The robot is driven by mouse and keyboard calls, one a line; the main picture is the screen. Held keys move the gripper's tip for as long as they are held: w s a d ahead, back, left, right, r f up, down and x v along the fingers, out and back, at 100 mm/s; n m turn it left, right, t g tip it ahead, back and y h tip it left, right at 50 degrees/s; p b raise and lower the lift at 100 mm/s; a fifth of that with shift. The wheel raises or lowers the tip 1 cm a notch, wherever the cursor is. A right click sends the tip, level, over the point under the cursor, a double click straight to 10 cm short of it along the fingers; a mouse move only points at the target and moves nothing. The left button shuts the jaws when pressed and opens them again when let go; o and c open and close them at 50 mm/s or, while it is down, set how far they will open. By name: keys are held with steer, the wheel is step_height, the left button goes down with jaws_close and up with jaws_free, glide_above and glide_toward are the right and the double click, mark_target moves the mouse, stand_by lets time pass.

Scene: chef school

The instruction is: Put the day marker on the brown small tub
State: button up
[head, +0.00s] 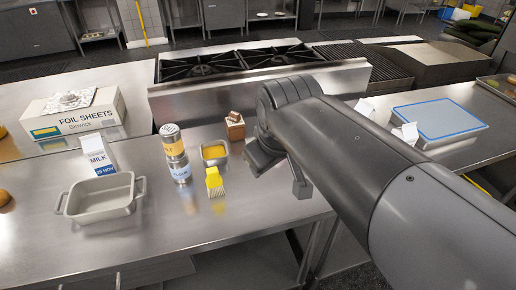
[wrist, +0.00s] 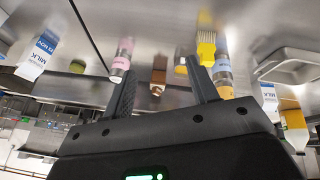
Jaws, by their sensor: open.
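A small brown tub-like block (head: 235,130) stands on the steel counter behind the yellow-filled tub; a brown piece shows on top of it. It also shows in the wrist view (wrist: 158,75), between and beyond my fingers. I cannot tell with certainty which thing is the day marker; small white pieces (head: 364,107) show on the right, partly behind my arm. My gripper (head: 278,172) is open and empty, above the counter, right of and nearer than the brown block. Its two fingers also show spread in the wrist view (wrist: 161,67).
A yellow-filled tub (head: 214,153), yellow brush (head: 215,182) and stacked shakers (head: 175,153) stand left of my gripper. Further left are a grey dish (head: 100,200), milk carton (head: 98,155) and foil box (head: 85,112). A pink-labelled jar (wrist: 122,55) shows in the wrist view.

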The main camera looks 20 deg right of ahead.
steer(key=s+f+m, duration=0.2)
steer(key=s, duration=0.1)
steer(key=s+f+m, duration=0.1)
steer(key=m, duration=0.1)
steer(key=shift+s+y, duration=0.3)
steer(key=shift+s, duration=0.05)
steer(key=shift+r, duration=0.1)
stand_by(0.8)
